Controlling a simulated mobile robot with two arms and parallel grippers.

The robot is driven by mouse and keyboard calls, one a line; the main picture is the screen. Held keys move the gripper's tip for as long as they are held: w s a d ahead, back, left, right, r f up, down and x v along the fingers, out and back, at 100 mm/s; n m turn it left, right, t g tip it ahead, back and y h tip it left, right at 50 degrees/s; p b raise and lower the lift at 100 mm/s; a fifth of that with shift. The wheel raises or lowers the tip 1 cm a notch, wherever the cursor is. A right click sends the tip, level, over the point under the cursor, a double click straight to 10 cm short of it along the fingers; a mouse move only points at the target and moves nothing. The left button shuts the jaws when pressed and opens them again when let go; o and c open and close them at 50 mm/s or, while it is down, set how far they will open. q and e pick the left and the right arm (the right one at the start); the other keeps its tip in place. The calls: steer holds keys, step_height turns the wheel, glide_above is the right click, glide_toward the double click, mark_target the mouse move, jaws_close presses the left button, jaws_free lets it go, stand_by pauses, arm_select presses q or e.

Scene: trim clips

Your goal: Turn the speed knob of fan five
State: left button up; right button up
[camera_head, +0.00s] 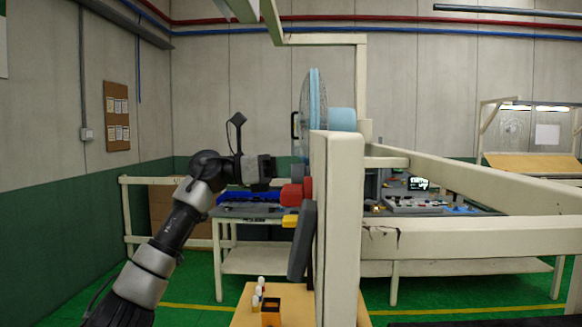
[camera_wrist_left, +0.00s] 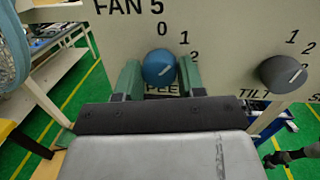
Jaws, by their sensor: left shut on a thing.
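In the left wrist view a pale panel is marked FAN 5 (camera_wrist_left: 128,7). Its blue speed knob (camera_wrist_left: 159,64) sits below the digits 0, 1 and 2, above a partly hidden label. The two green fingers of my left gripper (camera_wrist_left: 160,80) stand on either side of the blue knob and are shut on it. A white mark on the knob is small and its exact setting is hard to read. In the head view my left arm reaches in from the left to the panel edge (camera_head: 338,230), with the gripper (camera_head: 281,182) beside it; the blue knob cannot be made out there.
A dark tilt knob (camera_wrist_left: 283,72) is to the right on the same panel. In the head view a blue fan (camera_head: 316,98) stands above the panel. A red part (camera_head: 296,193) and a dark grey part (camera_head: 302,242) stick out near my gripper. A workbench (camera_head: 253,213) stands behind.

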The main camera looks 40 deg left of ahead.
arm_select(q)
steer(key=o, duration=0.9)
steer(key=shift+o, duration=0.2)
steer(key=shift+a, duration=0.1)
steer(key=b+v, duration=0.3)
steer(key=v, duration=0.7)
steer(key=shift+s+a+b, duration=0.2)
steer(key=shift+s+b, duration=0.1)
steer(key=shift+b, duration=0.05)
steer(key=shift+f, duration=0.15)
